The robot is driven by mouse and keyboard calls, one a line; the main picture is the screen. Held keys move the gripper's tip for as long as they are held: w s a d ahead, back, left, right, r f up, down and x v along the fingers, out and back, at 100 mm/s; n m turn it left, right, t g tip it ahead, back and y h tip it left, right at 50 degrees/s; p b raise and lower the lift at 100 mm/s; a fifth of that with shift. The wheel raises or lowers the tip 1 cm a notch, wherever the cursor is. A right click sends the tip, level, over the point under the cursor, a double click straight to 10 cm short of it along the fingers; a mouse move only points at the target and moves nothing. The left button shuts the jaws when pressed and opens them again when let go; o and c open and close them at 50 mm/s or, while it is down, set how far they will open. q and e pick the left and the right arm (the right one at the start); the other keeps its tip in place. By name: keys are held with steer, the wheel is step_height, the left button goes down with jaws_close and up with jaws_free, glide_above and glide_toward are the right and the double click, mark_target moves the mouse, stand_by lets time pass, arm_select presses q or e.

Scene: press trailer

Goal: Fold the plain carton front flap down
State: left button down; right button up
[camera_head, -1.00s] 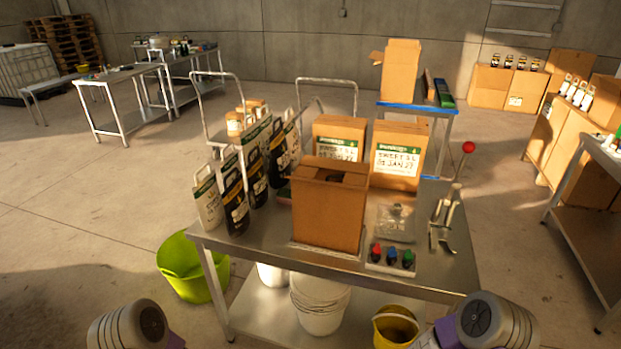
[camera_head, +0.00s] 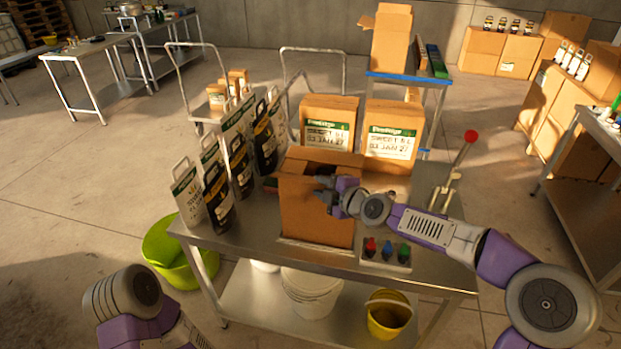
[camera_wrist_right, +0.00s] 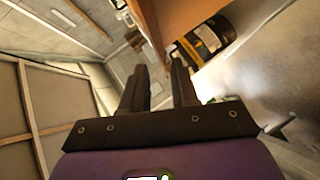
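The plain carton (camera_head: 318,222) stands upright on the steel table, its top open and dark inside. My right gripper (camera_head: 322,190) is at the upper part of the carton's front face. It partly hides the front rim and flap, so I cannot tell the front flap's exact angle. In the right wrist view the two fingers (camera_wrist_right: 160,80) are apart, with a brown carton panel (camera_wrist_right: 187,18) just beyond their tips. I see nothing clamped between them; contact with the carton is unclear. My left arm shows at the lower left, but its gripper is out of view.
Two labelled cartons (camera_head: 329,122) (camera_head: 391,135) stand behind. Several dark and white bags (camera_head: 217,192) stand on the left. A small tray of coloured bottles (camera_head: 386,255) lies in front at right. A lever with a red knob (camera_head: 470,137) rises at the table's right.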

mark_target(311, 182)
steer(key=shift+p+x, duration=0.75)
steer(key=shift+x, duration=2.2)
jaws_close()
